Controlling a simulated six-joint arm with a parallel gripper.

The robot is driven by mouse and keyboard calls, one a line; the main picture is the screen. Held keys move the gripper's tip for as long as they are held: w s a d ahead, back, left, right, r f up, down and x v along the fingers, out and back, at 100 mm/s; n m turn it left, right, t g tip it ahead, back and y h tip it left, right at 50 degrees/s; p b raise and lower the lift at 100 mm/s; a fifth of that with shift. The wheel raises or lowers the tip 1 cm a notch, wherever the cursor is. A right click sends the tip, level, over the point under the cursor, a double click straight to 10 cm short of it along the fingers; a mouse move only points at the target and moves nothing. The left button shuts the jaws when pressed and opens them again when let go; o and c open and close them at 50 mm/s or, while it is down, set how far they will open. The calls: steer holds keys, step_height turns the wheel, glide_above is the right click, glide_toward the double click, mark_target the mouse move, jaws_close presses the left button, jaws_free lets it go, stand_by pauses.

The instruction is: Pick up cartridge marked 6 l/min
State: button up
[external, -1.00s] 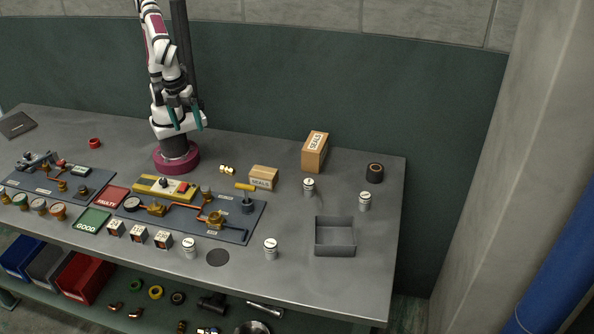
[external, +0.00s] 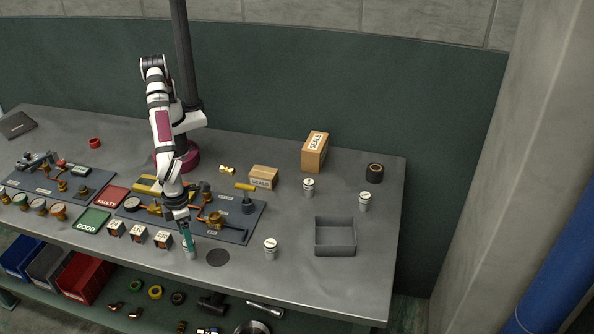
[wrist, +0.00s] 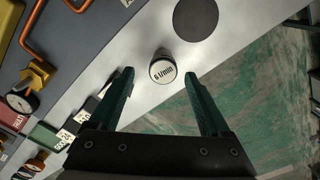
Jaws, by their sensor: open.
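The cartridge marked 6 l/min (wrist: 163,70) stands upright on the bench in the wrist view, its label readable on top. It lies ahead of and between the two green fingers of my gripper (wrist: 160,95), which are open and apart from it. In the external view my gripper (external: 187,236) is low over the front of the bench, and the cartridge (external: 190,253) shows partly hidden just below it. Other white-topped cartridges stand at the front (external: 270,248), at the back (external: 308,187) and at the right (external: 365,201); their labels are too small to read.
A dark round disc (external: 217,257) lies right of the cartridge. Several small dark boxes with white labels (external: 138,235) stand to its left, and the blue-grey panel with copper pipes (external: 240,230) lies behind. An empty grey tray (external: 335,250) sits at the right. The bench's front edge is close.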

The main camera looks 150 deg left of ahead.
steer(key=f, duration=0.4)
steer(key=shift+w+a, duration=0.2)
steer(key=shift+r, duration=0.1)
jaws_close()
